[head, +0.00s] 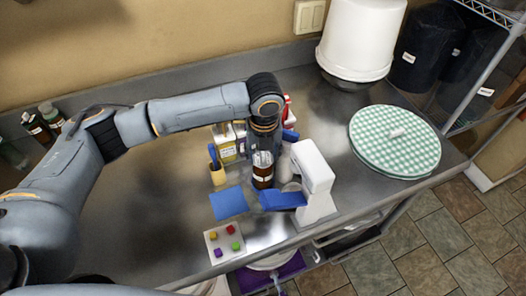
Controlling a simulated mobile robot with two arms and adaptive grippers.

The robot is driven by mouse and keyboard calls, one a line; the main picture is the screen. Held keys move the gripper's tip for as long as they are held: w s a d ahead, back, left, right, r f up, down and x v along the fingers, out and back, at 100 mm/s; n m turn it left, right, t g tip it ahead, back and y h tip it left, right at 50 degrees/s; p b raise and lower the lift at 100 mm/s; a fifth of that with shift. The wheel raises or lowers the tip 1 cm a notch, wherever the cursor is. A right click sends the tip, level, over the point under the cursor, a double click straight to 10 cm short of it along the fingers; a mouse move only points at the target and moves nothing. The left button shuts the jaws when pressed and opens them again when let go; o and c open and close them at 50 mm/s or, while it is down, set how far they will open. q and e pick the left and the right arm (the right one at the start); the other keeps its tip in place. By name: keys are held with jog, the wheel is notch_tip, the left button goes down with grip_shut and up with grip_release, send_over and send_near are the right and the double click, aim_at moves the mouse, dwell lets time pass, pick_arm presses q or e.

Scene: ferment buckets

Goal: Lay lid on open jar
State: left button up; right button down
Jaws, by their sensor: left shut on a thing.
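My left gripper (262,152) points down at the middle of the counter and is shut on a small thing. This looks to be the lid, but the gripper hides most of it. A brown jar (263,182) with a pale label is right below the fingertips. I cannot tell whether the held thing touches the jar, and the jar's mouth is hidden. My right gripper is not in view.
A white device (316,178) with blue parts stands close right of the jar. A blue cloth (228,203), a board with coloured pieces (224,243) and a yellow cup (217,176) are left. A checkered round cover (375,148) and white bucket (360,40) are right.

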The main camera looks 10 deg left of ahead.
pick_arm(q)
jog(key=shift+f, duration=0.1)
dwell(0.3)
jog(key=shift+f, duration=0.3)
jog(key=shift+p, duration=0.6)
dwell(0.8)
jog(key=shift+p, duration=0.9)
dwell(0.6)
dwell(0.3)
jog(key=o, duration=0.8)
jog(key=shift+o, duration=1)
